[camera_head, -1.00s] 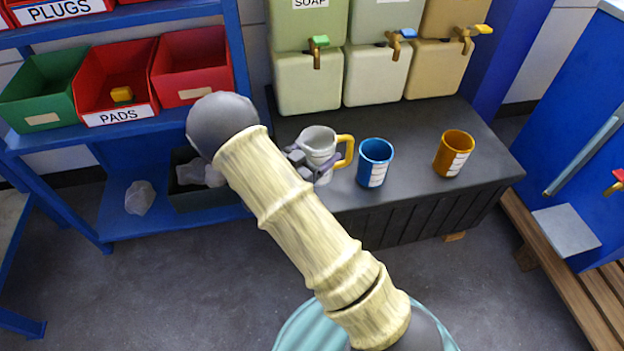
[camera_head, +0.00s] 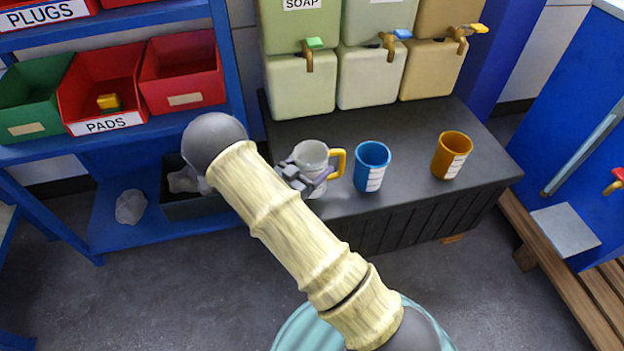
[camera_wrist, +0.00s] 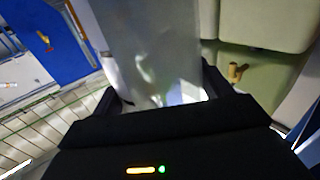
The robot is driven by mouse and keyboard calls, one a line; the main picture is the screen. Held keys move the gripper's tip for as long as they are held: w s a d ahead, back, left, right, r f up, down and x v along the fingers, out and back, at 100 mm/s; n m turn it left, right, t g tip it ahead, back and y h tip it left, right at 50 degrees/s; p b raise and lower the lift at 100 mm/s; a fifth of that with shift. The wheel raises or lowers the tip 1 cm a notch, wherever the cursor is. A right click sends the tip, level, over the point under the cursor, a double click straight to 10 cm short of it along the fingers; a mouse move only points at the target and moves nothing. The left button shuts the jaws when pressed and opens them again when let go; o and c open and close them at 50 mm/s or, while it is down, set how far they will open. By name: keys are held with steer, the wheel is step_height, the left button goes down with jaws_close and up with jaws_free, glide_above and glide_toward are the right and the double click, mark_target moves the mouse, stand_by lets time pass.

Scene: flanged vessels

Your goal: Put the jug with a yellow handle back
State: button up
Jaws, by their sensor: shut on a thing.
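The jug (camera_head: 311,158) is pale grey-white with a yellow handle on its right side. In the head view it is upright over the left part of the dark bench top; I cannot tell whether its base touches the bench. My gripper (camera_head: 303,180) is shut on the jug's body from the front left, with the handle free. In the wrist view the jug's grey wall (camera_wrist: 150,55) stands between the two dark fingers (camera_wrist: 160,100). Part of the jug's lower body is hidden by the gripper.
A blue cup (camera_head: 372,166) stands close to the right of the jug, and an orange cup (camera_head: 451,155) farther right. Soap dispensers with taps (camera_head: 300,85) stand behind on the dark bench (camera_head: 420,195). A blue shelf with red bins (camera_head: 100,92) is at the left.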

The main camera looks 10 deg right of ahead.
steer(key=shift+f, duration=0.25)
steer(key=shift+a, duration=0.2)
steer(key=shift+d+f+b, duration=0.15)
steer(key=shift+f+b, duration=0.25)
steer(key=shift+f, duration=1.45)
steer(key=shift+s+d, duration=0.1)
steer(key=shift+f, duration=0.2)
steer(key=o, duration=1.2)
